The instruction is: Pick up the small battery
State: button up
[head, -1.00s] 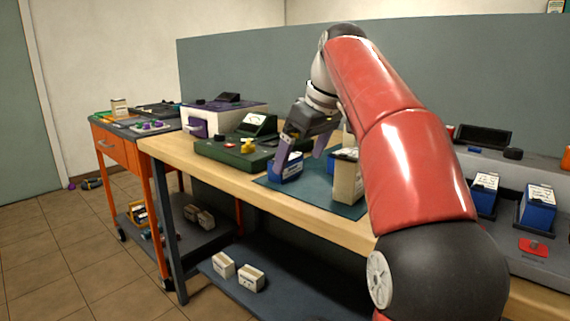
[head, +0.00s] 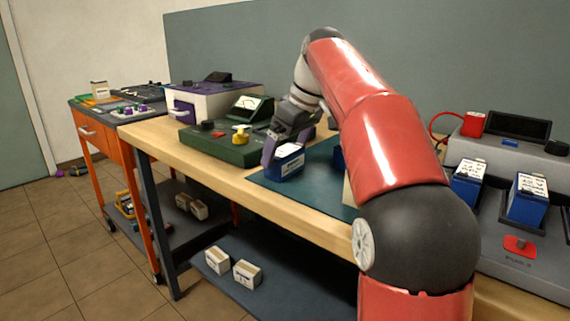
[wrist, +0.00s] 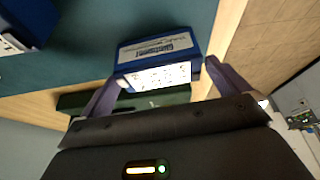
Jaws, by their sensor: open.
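A small blue battery with a white label (head: 287,164) stands on the teal mat (head: 315,186) on the wooden bench. In the wrist view the same blue battery (wrist: 150,52) lies just beyond and between the fingertips. My gripper (head: 283,152) is open over it, its purple left finger at the battery's left side. In the wrist view both fingers of my gripper (wrist: 160,80) are spread with nothing held. I cannot tell whether a finger touches the battery. The far finger is mostly hidden in the head view.
A green tester (head: 215,148) stands left of the battery. Another blue battery (wrist: 22,30) shows at the wrist view's left edge. My arm hides much of the mat's right side. A grey charger (head: 493,262) with blue batteries (head: 528,200) stands at right.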

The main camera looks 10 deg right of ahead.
aim_at(284, 149)
jog(key=shift+x, duration=0.75)
jog(key=shift+c, duration=0.4)
jog(key=c, duration=1.1)
jog(key=shift+r, duration=0.15)
notch_tip(284, 149, up, 9)
jog(key=shift+w+f+p, duration=0.15)
jog(key=shift+p, duration=0.35)
jog(key=shift+r, duration=0.45)
